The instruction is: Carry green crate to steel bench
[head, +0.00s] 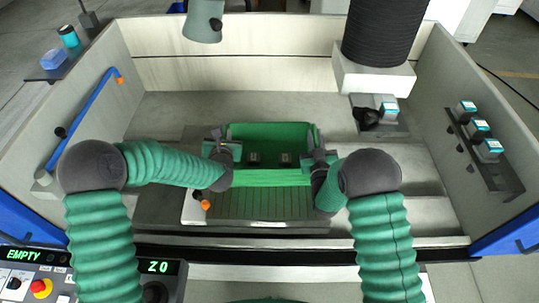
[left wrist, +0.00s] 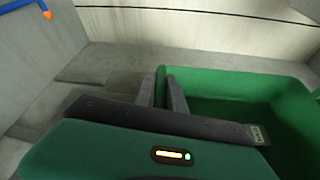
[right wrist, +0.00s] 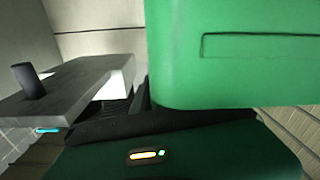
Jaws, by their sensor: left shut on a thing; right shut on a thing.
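The green crate (head: 270,177) is in the middle of the machine's tank in the head view, with dark blocks on its floor. It also shows in the left wrist view (left wrist: 225,82) and the right wrist view (right wrist: 230,75). My left gripper (head: 221,148) is shut on the crate's left wall, one finger on each side of it in the left wrist view. My right gripper (head: 319,157) is at the crate's right wall and shut on it; its fingertips are partly hidden behind the crate in the right wrist view. I cannot make out a steel bench for certain.
Tank walls stand at left, right and back. A black bellows column (head: 384,30) with a pale block hangs at the back right. A grey nozzle (head: 203,20) hangs at the back. A bracket with several teal-topped parts (head: 480,135) is on the right wall. A slatted plate (head: 265,205) lies in front.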

